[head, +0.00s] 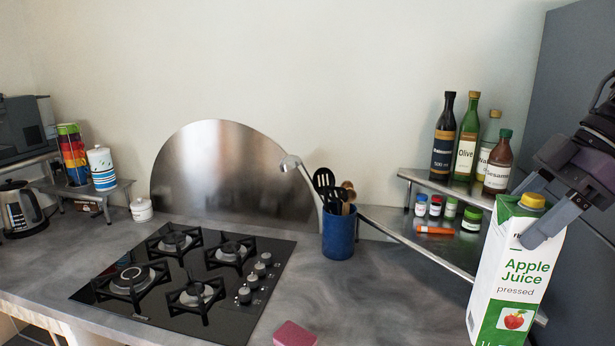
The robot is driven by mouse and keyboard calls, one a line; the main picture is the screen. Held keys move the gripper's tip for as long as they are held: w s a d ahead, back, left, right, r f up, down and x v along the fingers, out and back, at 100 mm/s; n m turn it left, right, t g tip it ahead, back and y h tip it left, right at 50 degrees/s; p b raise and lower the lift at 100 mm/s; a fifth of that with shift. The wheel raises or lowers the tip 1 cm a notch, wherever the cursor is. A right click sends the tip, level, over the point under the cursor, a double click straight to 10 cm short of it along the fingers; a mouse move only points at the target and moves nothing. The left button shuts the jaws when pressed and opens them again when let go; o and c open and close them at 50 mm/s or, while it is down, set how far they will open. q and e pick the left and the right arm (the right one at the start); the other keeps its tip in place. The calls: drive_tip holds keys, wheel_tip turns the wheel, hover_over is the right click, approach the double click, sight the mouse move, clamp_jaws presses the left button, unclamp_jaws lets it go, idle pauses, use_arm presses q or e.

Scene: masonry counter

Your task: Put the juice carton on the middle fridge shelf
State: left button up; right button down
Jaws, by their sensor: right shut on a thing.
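The juice carton (518,275) is white and green with a yellow cap and the words "Apple Juice". It is at the right of the head view, slightly tilted, its bottom cut off by the frame edge. My right gripper (547,222) is shut on the carton near its top, below the cap. The carton hides part of the metal corner shelf behind it. A tall dark grey panel (572,85) stands at the right edge; I cannot tell whether it is the fridge. No fridge shelf shows. My left gripper is not in view.
A black gas hob (222,300) is set in the grey counter (360,290). A blue utensil pot (338,236) stands right of it. Several bottles (467,140) and small jars stand on the corner shelf (400,225). A pink sponge (294,334) lies at the front.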

drive_tip(key=shift+w+a+f, duration=0.2)
drive_tip(key=shift+w+f, duration=0.1)
drive_tip(key=shift+f, duration=0.3)
drive_tip(key=s+a+f+m+t, duration=0.1)
drive_tip(key=a+f, duration=0.2)
drive_tip(key=f, duration=0.7)
drive_tip(key=s+a+f+m+h, duration=0.1)
drive_tip(key=a+f+m, duration=0.15)
drive_tip(key=f, duration=0.75)
drive_tip(key=s+a+f+m+t, duration=0.1)
drive_tip(key=a+f, duration=0.2)
drive_tip(key=f, duration=0.6)
drive_tip(key=shift+d+m+t+h, duration=0.7)
drive_tip(key=shift+d+m, duration=0.45)
drive_tip(key=shift+d, duration=2.7)
drive_tip(key=a+n+g+y, duration=0.1)
drive_tip(key=a+n, duration=0.1)
drive_tip(key=a, duration=0.6)
drive_tip(key=shift+s+f+n, duration=0.15)
drive_tip(key=shift+s+n, duration=0.05)
drive_tip(key=shift+n, duration=0.2)
